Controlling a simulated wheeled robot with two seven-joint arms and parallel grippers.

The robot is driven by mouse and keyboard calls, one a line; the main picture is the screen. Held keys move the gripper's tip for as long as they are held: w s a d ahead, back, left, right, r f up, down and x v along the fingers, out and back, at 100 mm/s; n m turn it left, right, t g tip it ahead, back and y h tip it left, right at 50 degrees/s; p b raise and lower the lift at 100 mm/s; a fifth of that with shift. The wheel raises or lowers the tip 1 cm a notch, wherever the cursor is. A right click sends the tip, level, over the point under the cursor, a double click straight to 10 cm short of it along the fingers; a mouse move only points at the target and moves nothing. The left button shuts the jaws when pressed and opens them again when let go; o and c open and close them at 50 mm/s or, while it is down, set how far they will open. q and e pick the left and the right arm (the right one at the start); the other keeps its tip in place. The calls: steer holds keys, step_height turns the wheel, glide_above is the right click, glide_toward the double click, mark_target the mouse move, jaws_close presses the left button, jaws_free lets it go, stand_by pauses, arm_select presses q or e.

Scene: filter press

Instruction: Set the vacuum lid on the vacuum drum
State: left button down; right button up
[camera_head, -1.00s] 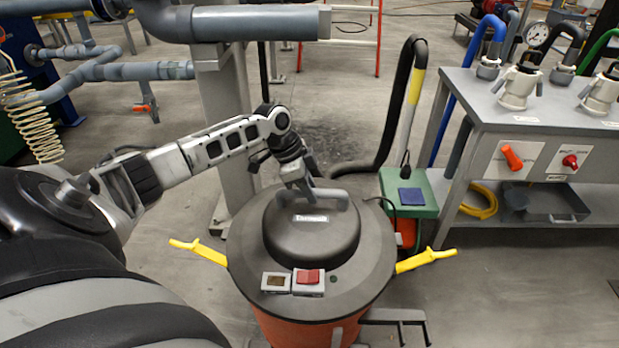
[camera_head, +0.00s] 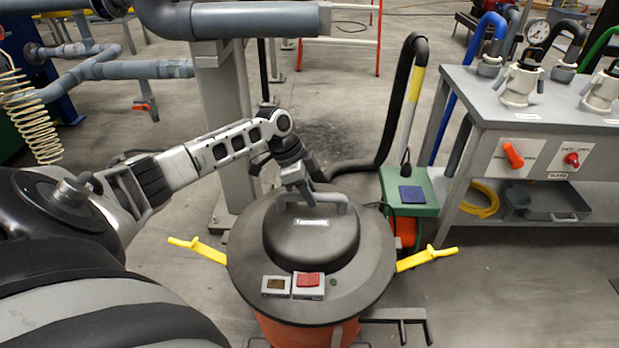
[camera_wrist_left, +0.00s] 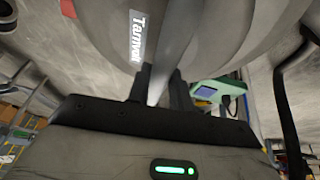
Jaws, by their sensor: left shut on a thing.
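The vacuum lid (camera_head: 310,240) is a dark grey disc with a raised dome, a grey top handle, a red switch and yellow latches at its sides. It sits over the orange vacuum drum (camera_head: 310,333), mostly hidden below it. I cannot tell whether the lid rests fully on the rim. My left gripper (camera_head: 307,199) is shut on the lid's handle from above. In the left wrist view, the fingers (camera_wrist_left: 158,85) close around the handle, with the lid's dome (camera_wrist_left: 85,40) filling the upper part. My right gripper is not in view.
A grey bench (camera_head: 555,112) with valves and hoses stands at the right. A green box (camera_head: 418,208) with a blue pad is right of the drum, beside a black hose (camera_head: 400,100). A grey post (camera_head: 222,110) stands behind my left arm. Floor at lower right is clear.

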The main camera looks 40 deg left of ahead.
arm_select(q)
steer(key=shift+w+f, duration=0.15)
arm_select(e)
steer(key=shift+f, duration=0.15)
arm_select(q)
steer(key=c, duration=1.2)
jaws_free()
steer(key=shift+o, duration=0.2)
steer(key=shift+s+f, duration=0.2)
steer(key=shift+f, duration=0.1)
steer(key=p+v, duration=0.2)
steer(key=v, duration=1.4)
steer(key=shift+r+p, duration=0.25)
steer(key=shift+p, duration=0.05)
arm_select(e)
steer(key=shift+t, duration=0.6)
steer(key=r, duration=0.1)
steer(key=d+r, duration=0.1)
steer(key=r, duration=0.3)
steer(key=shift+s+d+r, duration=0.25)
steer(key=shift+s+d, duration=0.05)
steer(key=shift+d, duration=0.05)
